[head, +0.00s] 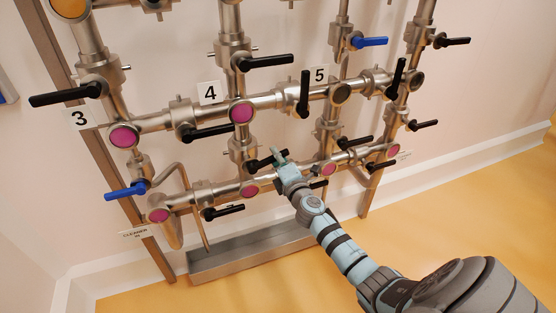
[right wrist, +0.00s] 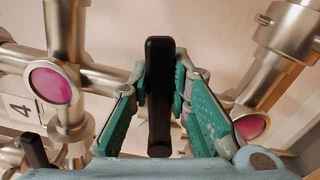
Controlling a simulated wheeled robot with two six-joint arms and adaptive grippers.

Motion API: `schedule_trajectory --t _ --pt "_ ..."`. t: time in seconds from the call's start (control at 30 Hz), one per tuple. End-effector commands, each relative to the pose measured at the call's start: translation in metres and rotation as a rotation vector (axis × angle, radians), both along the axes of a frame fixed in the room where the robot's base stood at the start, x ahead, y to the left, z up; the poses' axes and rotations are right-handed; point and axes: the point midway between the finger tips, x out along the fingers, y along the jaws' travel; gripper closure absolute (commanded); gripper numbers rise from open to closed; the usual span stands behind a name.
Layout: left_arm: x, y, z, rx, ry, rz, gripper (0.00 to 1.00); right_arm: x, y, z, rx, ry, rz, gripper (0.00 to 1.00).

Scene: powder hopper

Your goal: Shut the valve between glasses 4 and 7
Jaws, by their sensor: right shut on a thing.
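Sight glass 4 is a pink disc (head: 241,111) beside the label "4" (head: 209,93); it also shows in the right wrist view (right wrist: 50,82). Below it a short vertical pipe runs down to a lower pink glass (head: 249,189), whose number I cannot read. The valve on this pipe has a black handle (head: 257,163) that sticks out to the right, roughly across the pipe. My right gripper (head: 279,157) is shut on this handle. In the right wrist view the black handle (right wrist: 160,95) stands between the teal fingers. My left gripper is out of view.
Another black handle (head: 208,132) lies close to the upper left, and one (head: 357,142) to the right. Lower black handles (head: 223,211) sit on the bottom pipe. A metal trough (head: 250,252) runs below the frame. The yellow floor (head: 470,190) at right is clear.

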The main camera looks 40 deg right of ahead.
Motion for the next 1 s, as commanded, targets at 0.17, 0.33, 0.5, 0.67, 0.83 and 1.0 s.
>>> schedule_trajectory --t 0.17,0.33,0.5,0.67,0.83,1.0 --pt "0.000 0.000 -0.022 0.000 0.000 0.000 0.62 -0.001 -0.003 -0.016 0.141 -0.039 0.001 1.00" --pt "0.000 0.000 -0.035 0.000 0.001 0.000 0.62 -0.001 -0.003 -0.024 0.253 -0.068 0.002 1.00" --pt "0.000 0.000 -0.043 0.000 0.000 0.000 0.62 -0.001 -0.003 -0.030 0.333 -0.087 0.000 1.00" --pt "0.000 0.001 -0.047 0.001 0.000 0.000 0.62 -0.002 -0.003 -0.034 0.375 -0.094 -0.001 1.00" --pt "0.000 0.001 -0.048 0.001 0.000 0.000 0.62 -0.003 -0.003 -0.038 0.394 -0.093 -0.004 1.00" --pt "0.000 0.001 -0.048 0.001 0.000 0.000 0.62 -0.003 -0.003 -0.039 0.397 -0.091 -0.004 1.00"
